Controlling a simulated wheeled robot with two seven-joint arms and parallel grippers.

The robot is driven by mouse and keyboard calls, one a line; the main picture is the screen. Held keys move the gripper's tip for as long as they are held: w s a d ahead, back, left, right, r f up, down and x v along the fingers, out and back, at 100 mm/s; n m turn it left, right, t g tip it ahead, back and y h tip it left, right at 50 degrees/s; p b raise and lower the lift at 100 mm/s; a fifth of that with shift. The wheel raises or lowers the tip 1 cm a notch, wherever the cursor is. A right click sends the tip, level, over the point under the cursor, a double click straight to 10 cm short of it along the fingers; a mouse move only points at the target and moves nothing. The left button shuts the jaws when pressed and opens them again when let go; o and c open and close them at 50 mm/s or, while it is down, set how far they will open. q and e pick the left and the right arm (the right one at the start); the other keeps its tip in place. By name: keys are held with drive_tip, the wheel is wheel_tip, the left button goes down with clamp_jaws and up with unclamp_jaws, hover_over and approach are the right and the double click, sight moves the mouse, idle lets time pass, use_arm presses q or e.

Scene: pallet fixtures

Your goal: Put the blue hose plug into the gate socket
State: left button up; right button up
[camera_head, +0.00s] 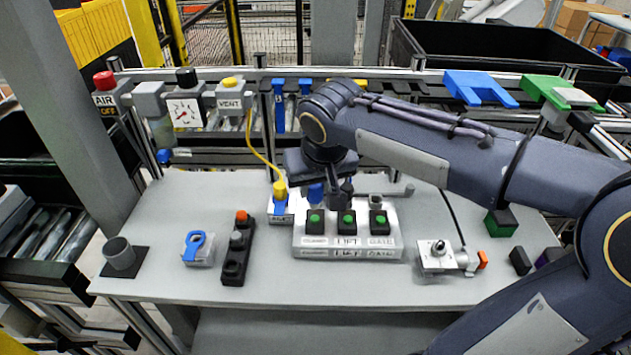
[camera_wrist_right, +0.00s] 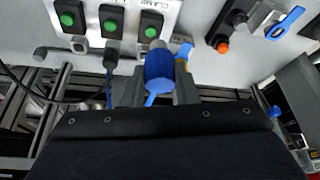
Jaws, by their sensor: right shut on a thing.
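The blue hose plug (camera_head: 316,193) is at the clamp station, the left one of the white fixture (camera_head: 350,251). My right gripper (camera_wrist_right: 158,90) is shut on the plug, which also shows between its fingers in the right wrist view (camera_wrist_right: 158,66). The plug is over or in the clamp socket; I cannot tell whether it is seated. The gate socket (camera_head: 377,200) is at the fixture's right end, grey and empty; it also shows in the right wrist view (camera_wrist_right: 78,44). A black plug (camera_wrist_right: 111,55) with a cable stands at the middle, lift station. My left gripper is not in view.
A yellow plug (camera_head: 280,188) with a yellow hose stands in a small box left of the fixture. A black button strip (camera_head: 236,255), a blue-handled part (camera_head: 197,247) and a metal valve block (camera_head: 440,254) lie on the grey table (camera_head: 200,290). The front of the table is clear.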

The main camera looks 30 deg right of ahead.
sight(316, 186)
drive_tip(key=shift+s+a+r, duration=0.15)
drive_tip(key=shift+s, duration=0.1)
drive_tip(key=shift+r, duration=0.1)
wheel_tip(316, 186, up, 5)
drive_tip(key=p, duration=0.4)
idle(0.3)
drive_tip(key=w+d+p, duration=0.1)
drive_tip(key=w+d, duration=0.1)
drive_tip(key=d, duration=0.8)
drive_tip(key=w+d+p, duration=0.2)
drive_tip(key=d, duration=0.8)
idle(1.0)
